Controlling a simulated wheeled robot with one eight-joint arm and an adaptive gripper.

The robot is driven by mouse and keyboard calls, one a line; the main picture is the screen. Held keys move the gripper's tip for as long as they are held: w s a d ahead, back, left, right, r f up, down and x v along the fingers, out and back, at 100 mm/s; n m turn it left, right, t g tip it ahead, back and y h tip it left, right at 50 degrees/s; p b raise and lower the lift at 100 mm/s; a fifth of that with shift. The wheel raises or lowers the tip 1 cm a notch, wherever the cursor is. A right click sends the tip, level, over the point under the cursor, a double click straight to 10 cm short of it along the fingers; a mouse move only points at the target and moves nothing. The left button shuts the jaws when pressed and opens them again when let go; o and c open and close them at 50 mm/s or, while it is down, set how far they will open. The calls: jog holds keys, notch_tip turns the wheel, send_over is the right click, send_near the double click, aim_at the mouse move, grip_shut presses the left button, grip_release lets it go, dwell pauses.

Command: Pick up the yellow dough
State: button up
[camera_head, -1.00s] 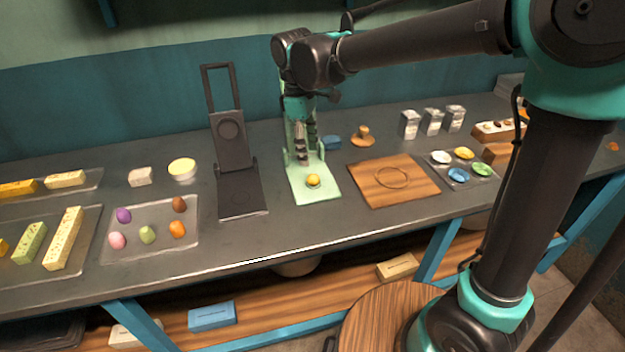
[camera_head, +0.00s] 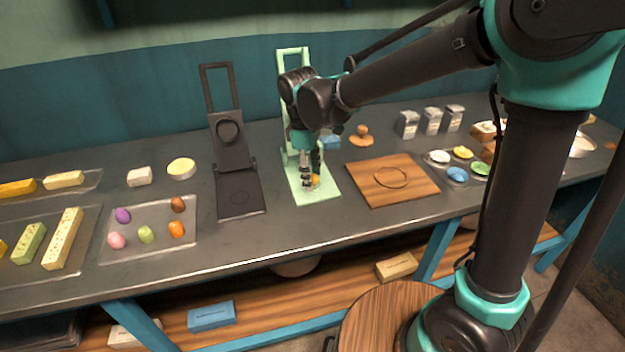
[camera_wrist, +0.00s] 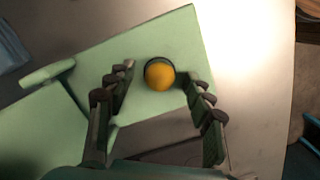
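The yellow dough (camera_head: 316,180) is a small yellow-orange ball on the light green press (camera_head: 327,192). In the wrist view the dough (camera_wrist: 160,76) sits within a dark ring on the press's flat green plate (camera_wrist: 186,28). My gripper (camera_head: 311,178) is low over the press, right at the dough, and partly hides it in the head view. In the wrist view my gripper (camera_wrist: 158,82) is open, with a finger on each side of the dough. Gaps show between the dough and the fingers, wider on the left.
A dark press (camera_head: 240,193) stands to the left. A wooden board (camera_head: 408,192) with a ring mark lies to the right. A tray of coloured dough balls (camera_head: 190,238) is further left. A wooden stamp (camera_head: 361,136) and several metal tins (camera_head: 432,121) stand behind the board.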

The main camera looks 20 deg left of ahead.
aim_at(312, 175)
jog(key=c, duration=1.1)
jog(key=shift+o, duration=0.2)
jog(key=shift+r, duration=0.1)
notch_tip(312, 175, up, 20)
jog(key=shift+d, duration=0.1)
